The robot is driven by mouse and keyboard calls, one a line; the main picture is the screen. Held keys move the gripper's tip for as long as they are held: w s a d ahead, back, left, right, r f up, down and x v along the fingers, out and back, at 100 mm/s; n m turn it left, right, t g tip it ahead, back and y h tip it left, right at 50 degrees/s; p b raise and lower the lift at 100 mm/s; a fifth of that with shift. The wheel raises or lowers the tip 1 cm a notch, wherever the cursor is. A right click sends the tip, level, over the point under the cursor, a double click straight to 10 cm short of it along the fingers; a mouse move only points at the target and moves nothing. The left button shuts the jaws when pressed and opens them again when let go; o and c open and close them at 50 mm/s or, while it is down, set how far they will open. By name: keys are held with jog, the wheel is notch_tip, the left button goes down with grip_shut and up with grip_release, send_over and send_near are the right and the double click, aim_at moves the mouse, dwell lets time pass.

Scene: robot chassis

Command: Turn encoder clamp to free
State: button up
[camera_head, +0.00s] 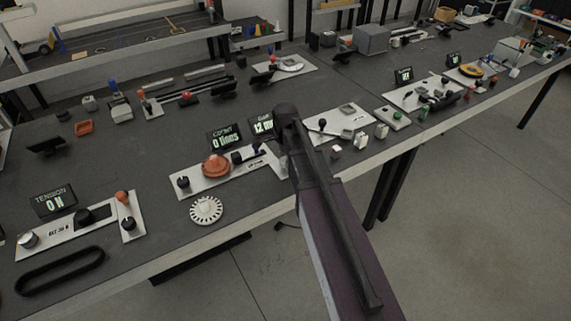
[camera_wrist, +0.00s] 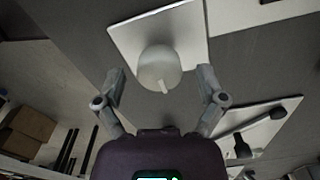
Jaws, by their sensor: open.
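In the wrist view, a pale rounded knob (camera_wrist: 160,68) with a small pointer tab sits on a white plate (camera_wrist: 128,32). My gripper (camera_wrist: 161,76) is open, with one finger on each side of the knob and visible gaps between. I cannot tell whether this knob is the encoder clamp. In the head view, a white encoder panel (camera_head: 218,184) carries an orange disc (camera_head: 216,165), a black knob (camera_head: 183,182) and a black lever (camera_head: 246,154). Its right end is partly hidden by my arm. The displays behind it read 0 lines and 12 mm.
A white slotted wheel (camera_head: 206,209) lies in front of the panel near the table edge. A tension panel (camera_head: 62,234) and black belt (camera_head: 60,270) are at the left. In the wrist view, another plate with a black lever (camera_wrist: 243,146) lies to the lower right.

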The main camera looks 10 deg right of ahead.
jog(key=shift+f, duration=0.3)
jog(key=c, duration=1.1)
